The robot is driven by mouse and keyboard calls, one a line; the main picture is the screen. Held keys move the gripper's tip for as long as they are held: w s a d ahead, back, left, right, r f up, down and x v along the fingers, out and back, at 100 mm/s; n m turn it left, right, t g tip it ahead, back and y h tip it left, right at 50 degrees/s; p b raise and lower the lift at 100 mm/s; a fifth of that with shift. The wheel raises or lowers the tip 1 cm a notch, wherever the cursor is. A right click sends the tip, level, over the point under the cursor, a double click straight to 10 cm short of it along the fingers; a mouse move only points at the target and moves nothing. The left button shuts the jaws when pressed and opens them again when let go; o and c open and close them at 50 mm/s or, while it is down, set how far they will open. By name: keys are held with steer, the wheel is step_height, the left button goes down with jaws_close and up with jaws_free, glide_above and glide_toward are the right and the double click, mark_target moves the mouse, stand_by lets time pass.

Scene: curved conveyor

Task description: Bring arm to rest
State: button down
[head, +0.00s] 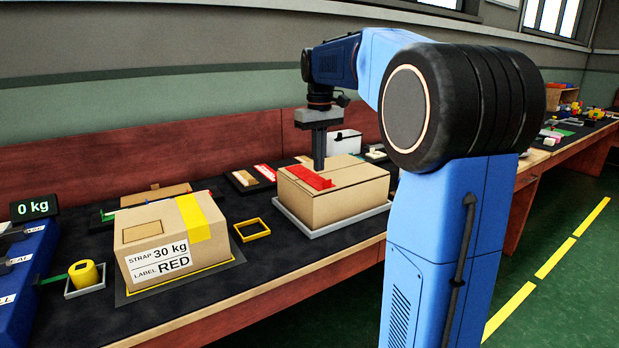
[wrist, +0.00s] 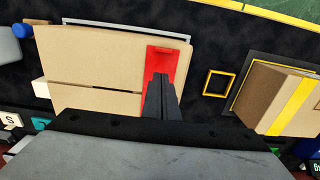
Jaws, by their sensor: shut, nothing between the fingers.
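My gripper (head: 319,168) is shut and empty, pointing down over a cardboard box with a red label (head: 310,177) on its top. In the wrist view the closed fingers (wrist: 160,80) overlap the red label (wrist: 163,57). I cannot tell whether the fingertips touch the label or hang just above it. The box (head: 345,203) sits on a light grey tray (head: 335,228). My arm is bent, reaching out over the bench.
A second box (head: 150,238) with a yellow strap reads "STRAP 30 kg, LABEL RED". A yellow square frame (head: 252,230) lies between the boxes. A scale display (head: 34,208) reads 0 kg. A yellow roll (head: 84,273) sits at left. A white case (head: 343,143) stands behind.

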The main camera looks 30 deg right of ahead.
steer(key=shift+a, duration=0.1)
stand_by(0.4)
steer(key=s+a+f+t, duration=0.1)
steer(key=s+a+f, duration=0.2)
steer(key=s+a, duration=0.35)
steer(key=s+a+f+t, duration=0.15)
steer(key=s+a, duration=0.25)
steer(key=s, duration=0.5)
steer(key=s+a+f+t, duration=0.1)
steer(key=s+a+f, duration=0.1)
steer(key=s+f, duration=0.5)
steer(key=s+a+f+t, duration=0.1)
steer(key=s+a+f, duration=0.2)
steer(key=s+f, duration=0.3)
steer(key=shift+s+f, duration=0.35)
steer(key=shift+s, duration=0.5)
